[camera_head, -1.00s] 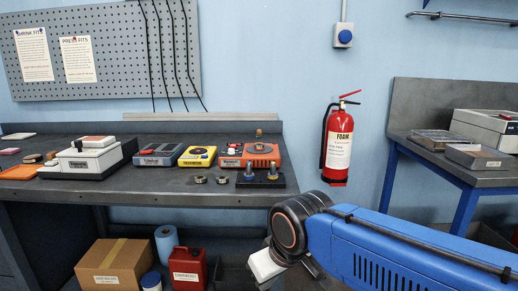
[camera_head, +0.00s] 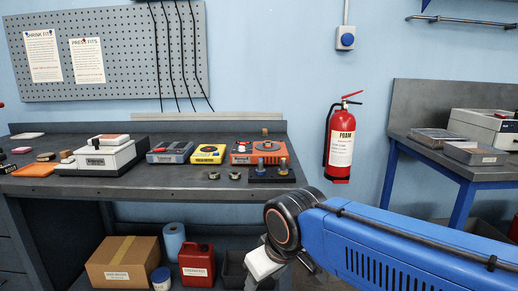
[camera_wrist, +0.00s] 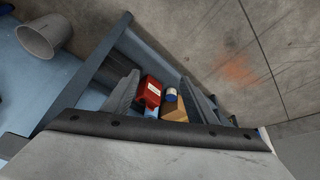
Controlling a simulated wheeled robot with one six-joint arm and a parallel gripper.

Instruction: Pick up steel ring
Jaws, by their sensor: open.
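Two small ring-shaped pieces lie side by side on the grey workbench (camera_head: 150,187), a left ring (camera_head: 214,175) and a right ring (camera_head: 235,175). They are too small to tell which one is steel. A dark block with two upright blue-and-metal posts (camera_head: 271,174) stands just right of them. My gripper (camera_wrist: 163,85) is open and empty, pointing down. In the head view it is low, below the bench top and in front of the bench, well away from the rings; its fingers are barely visible there. The wrist view shows no ring.
An orange device (camera_head: 255,152), a yellow device (camera_head: 209,154) and a grey-blue device (camera_head: 170,152) stand behind the rings. A white-topped box (camera_head: 103,158) is farther left. Below the bench are a cardboard box (camera_head: 121,264) and a red canister (camera_head: 196,266). A fire extinguisher (camera_head: 340,145) hangs right.

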